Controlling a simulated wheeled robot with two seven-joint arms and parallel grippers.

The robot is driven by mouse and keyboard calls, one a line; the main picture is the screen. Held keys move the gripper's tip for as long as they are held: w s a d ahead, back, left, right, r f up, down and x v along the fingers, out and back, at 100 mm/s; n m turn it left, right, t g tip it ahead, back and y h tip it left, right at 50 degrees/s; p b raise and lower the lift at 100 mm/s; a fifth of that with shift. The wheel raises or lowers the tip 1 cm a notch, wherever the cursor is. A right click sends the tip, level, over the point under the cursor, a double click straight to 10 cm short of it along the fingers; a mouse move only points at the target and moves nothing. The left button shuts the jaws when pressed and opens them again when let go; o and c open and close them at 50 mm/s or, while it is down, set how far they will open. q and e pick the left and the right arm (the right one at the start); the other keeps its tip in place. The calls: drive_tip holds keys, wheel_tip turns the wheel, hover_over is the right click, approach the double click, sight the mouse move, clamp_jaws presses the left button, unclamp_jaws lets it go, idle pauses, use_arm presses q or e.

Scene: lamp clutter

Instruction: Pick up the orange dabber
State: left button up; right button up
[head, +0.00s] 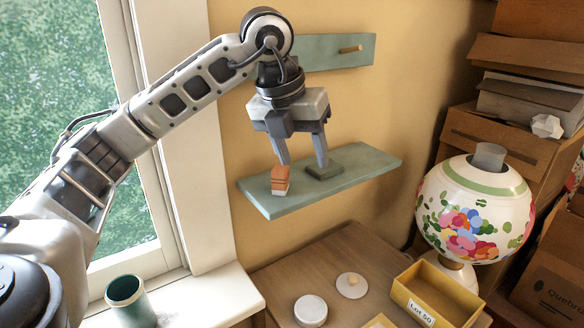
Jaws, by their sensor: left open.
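The orange dabber (281,177), a small block with an orange upper part and a pale base, stands on the green wall shelf (350,178) near its left end. My left gripper (303,163) points down over the shelf with its two fingers apart and nothing between them. Its left finger ends just above or behind the dabber's top; I cannot tell whether they touch. My right gripper is not in view.
A floral globe lamp (474,210) stands at the right, beside stacked cardboard boxes (494,128). Below the shelf, a wooden surface (345,245) holds a yellow "Lot 50" box (430,290), a white round lid (311,310) and a white disc with a knob (352,286). A green cup (128,298) is by the window.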

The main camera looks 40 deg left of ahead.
use_arm(q)
drive_tip(key=a+r+n+y, duration=0.3)
drive_tip(key=a+r, duration=0.1)
drive_tip(key=a, duration=0.3)
drive_tip(key=b, duration=0.4)
approach(280, 168)
wheel_tip(280, 168, down, 3)
drive_tip(key=a, duration=0.1)
drive_tip(key=x, duration=0.3)
drive_tip(key=shift+w+a+f, duration=0.1)
drive_tip(key=shift+w+a, duration=0.1)
drive_tip(key=shift+w, duration=0.1)
drive_tip(key=shift+w+d+p+x, duration=0.15)
drive_tip(key=shift+p+x, duration=0.15)
drive_tip(key=shift+x, duration=1.15)
drive_tip(key=shift+w+d+p+x, duration=0.1)
drive_tip(key=shift+d+p+x, duration=0.15)
drive_tip(key=shift+x, duration=1.2)
drive_tip(key=c, duration=1.1)
drive_tip(key=shift+c, duration=0.2)
use_arm(e)
drive_tip(key=shift+w+a+f, duration=0.35)
drive_tip(key=shift+w+f, duration=0.1)
drive_tip(key=shift+f, duration=0.3)
